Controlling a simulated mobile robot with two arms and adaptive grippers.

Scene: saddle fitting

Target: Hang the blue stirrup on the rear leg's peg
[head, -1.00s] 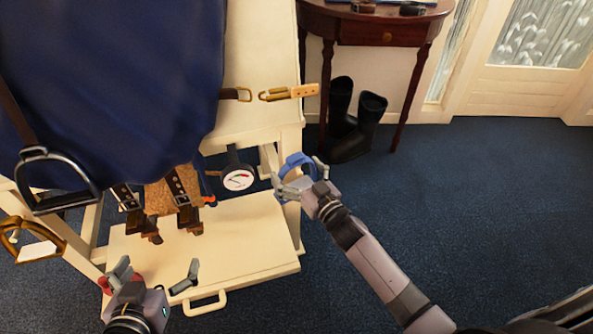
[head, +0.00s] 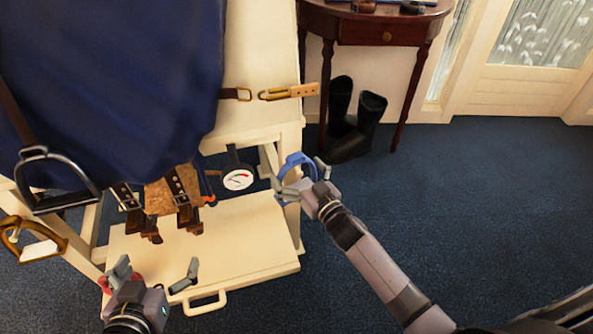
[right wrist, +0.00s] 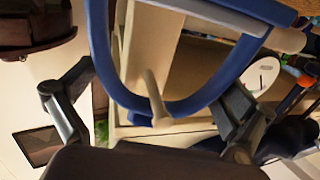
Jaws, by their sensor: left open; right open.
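The blue stirrup (head: 285,171) is at the rear leg of the cream stand, at the stand's right side. In the right wrist view the blue stirrup (right wrist: 196,104) fills the upper middle, and a cream peg (right wrist: 152,85) shows through its loop and crosses in front of its band. The stirrup appears to hang on this peg. My right gripper (head: 299,173) is open, its fingers spread on either side of the stirrup with gaps to it. My left gripper (head: 156,270) is open and empty, low at the left, in front of the stand's lower board.
A gauge (head: 238,180) hangs left of the stirrup. A black stirrup (head: 62,205) and a brass stirrup (head: 18,247) are at the far left, near the blue cloth (head: 110,80). Black boots (head: 362,125) stand under a dark table (head: 385,32). The carpet at right is clear.

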